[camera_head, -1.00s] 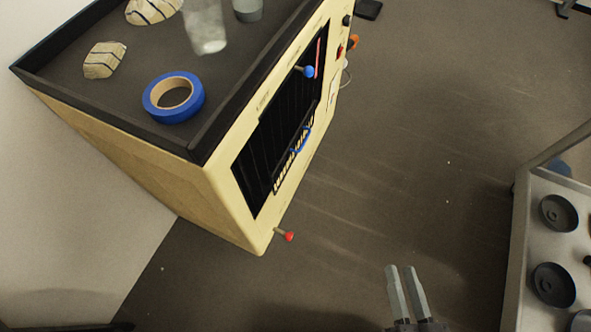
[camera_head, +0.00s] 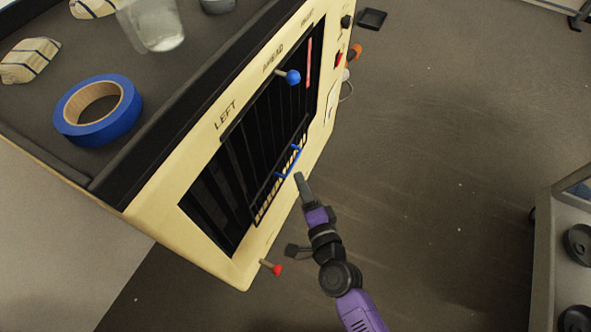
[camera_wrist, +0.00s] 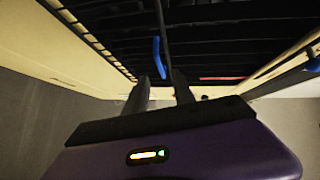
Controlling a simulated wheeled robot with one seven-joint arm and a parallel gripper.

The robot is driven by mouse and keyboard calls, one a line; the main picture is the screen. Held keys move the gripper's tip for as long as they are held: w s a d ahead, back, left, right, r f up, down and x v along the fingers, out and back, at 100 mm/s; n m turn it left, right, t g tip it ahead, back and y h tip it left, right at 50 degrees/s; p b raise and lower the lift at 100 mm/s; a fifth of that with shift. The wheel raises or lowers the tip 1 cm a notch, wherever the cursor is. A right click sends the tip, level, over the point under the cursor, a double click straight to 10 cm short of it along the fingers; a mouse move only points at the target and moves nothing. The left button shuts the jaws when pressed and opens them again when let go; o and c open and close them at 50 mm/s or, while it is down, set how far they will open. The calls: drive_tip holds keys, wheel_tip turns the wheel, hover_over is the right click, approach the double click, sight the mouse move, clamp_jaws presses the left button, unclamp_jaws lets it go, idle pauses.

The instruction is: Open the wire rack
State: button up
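The wire rack (camera_head: 238,158) is a dark barred panel in the front of the cream cabinet, with a blue handle (camera_head: 289,162) near its lower right edge. The rack looks closed. My gripper (camera_head: 300,177) is just in front of the handle. In the wrist view the blue handle (camera_wrist: 158,58) shows just beyond my two spread fingertips (camera_wrist: 160,78), roughly in line with the gap between them. The wire rack (camera_wrist: 110,20) fills the top of that view. Nothing is between the fingers; I cannot tell whether a fingertip touches the handle.
A blue knob (camera_head: 291,77) juts from the cabinet front (camera_head: 160,205), and a red-tipped peg (camera_head: 276,269) sticks out at its lower corner. A blue tape roll (camera_head: 98,110) lies on top. Open floor (camera_head: 430,190) is to the right, with a metal cart (camera_head: 548,255) beyond.

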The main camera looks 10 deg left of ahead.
sight(288, 172)
drive_tip(key=b+x, duration=0.1)
drive_tip(key=x, duration=0.5)
drive_tip(key=shift+b, duration=0.4)
clamp_jaws()
idle(1.0)
